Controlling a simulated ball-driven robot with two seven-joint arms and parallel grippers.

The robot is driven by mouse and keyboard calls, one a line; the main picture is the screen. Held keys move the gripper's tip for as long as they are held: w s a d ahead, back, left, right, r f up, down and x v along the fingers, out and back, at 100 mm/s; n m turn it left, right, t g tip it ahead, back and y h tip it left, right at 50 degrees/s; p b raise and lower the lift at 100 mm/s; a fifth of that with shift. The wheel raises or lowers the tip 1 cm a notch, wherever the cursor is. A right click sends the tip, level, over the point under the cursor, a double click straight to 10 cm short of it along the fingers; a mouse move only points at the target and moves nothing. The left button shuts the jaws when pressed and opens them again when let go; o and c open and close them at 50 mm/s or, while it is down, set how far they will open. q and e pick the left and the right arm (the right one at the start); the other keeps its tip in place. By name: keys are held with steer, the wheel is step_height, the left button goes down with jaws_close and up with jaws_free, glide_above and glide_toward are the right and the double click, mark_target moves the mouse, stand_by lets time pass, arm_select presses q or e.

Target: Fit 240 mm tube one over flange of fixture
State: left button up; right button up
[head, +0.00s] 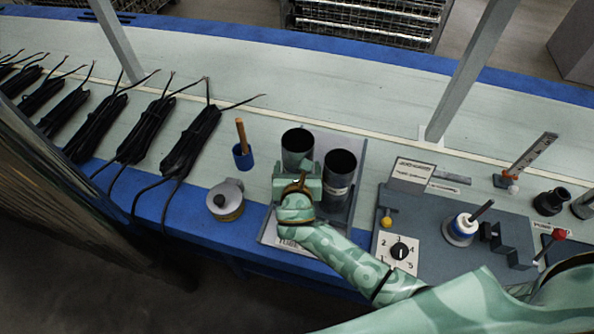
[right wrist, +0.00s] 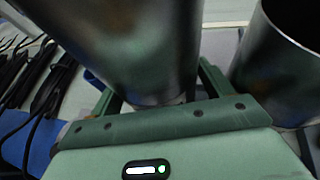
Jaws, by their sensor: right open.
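Two dark metal tubes stand upright side by side on a grey tray (head: 357,150), a left tube (head: 297,148) and a right tube (head: 339,183). I cannot tell which is tube one. My right gripper (head: 298,172) is at the near side of the left tube. In the right wrist view, its open fingers (right wrist: 155,92) lie on either side of the left tube (right wrist: 140,45), with the right tube (right wrist: 280,70) just beyond the right finger. A blue-grey plate (head: 425,212) carries a white round piece with a blue ring (head: 461,228); which part is the flange is unclear. My left gripper is not seen.
A blue cup (head: 242,157) with a brown stick and a round tin (head: 225,203) stand left of the tray. Several black cable bundles (head: 190,142) lie farther left. A dial (head: 399,251) and a dark ring-like part (head: 550,202) are right. The bench behind the tubes is clear.

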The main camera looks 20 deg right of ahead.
mark_target(298, 134)
steer(key=shift+r, duration=0.1)
steer(key=c, duration=1.1)
step_height(298, 134, up, 10)
steer(key=p, duration=0.5)
steer(key=shift+c, duration=0.2)
steer(key=shift+r, duration=0.15)
